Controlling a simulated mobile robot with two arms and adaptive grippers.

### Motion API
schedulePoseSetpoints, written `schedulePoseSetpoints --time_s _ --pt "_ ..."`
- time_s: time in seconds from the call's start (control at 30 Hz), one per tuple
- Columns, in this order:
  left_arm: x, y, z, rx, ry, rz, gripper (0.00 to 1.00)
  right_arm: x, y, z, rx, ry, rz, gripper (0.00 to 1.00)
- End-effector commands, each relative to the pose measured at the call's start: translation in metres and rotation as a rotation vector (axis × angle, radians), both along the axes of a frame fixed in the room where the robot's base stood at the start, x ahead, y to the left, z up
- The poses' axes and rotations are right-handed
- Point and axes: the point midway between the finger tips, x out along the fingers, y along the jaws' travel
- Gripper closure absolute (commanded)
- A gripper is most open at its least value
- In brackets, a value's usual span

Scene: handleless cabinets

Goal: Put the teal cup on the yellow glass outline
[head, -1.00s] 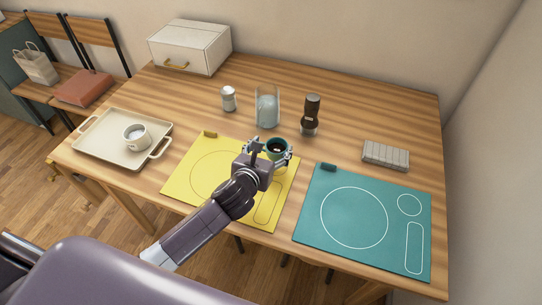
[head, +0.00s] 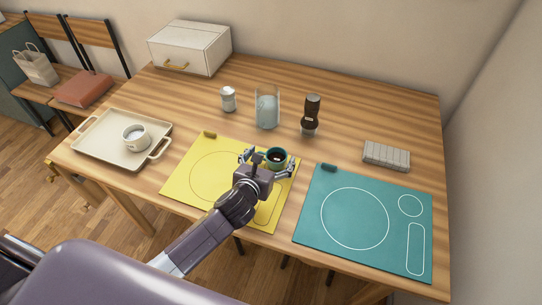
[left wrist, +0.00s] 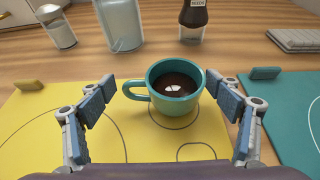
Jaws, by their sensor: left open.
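The teal cup (head: 276,153) holds dark liquid and stands upright on the yellow mat (head: 190,186), near its back right corner. It also shows in the left wrist view (left wrist: 176,112), handle to the left. The yellow glass outline (left wrist: 174,127) is a small circle on that mat. My right gripper is not in view.
Behind the cup stand a glass (head: 267,108), a shaker (head: 228,99) and a dark-topped bottle (head: 311,115). A teal mat (head: 318,240) lies right, below a grey ribbed block (head: 386,155). A tray (head: 90,147) with a white mug (head: 136,138) is at left.

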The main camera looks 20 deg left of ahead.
Motion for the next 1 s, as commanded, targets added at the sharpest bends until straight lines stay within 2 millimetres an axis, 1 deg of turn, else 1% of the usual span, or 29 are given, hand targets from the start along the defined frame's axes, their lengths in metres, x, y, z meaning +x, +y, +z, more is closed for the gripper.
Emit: schedulePoseSetpoints --time_s 0.2,0.27,0.37,0.7,0.83,1.0 --pt "-0.001 0.000 0.004 0.000 0.000 -0.001 0.17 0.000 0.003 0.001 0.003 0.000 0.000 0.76" --pt "-0.006 0.000 0.004 0.001 0.002 0.000 0.17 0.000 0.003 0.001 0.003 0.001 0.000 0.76" --pt "-0.020 0.001 0.010 0.003 0.001 -0.001 0.17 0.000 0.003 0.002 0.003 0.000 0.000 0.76" --pt "-0.084 0.003 0.036 0.002 0.002 -0.002 0.17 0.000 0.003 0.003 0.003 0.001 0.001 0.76" --pt "-0.100 0.003 0.043 0.001 0.001 0.000 0.17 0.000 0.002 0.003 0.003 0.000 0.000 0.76" --pt "-0.110 0.003 0.048 0.000 0.000 0.000 0.17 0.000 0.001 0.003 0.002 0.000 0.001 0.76"
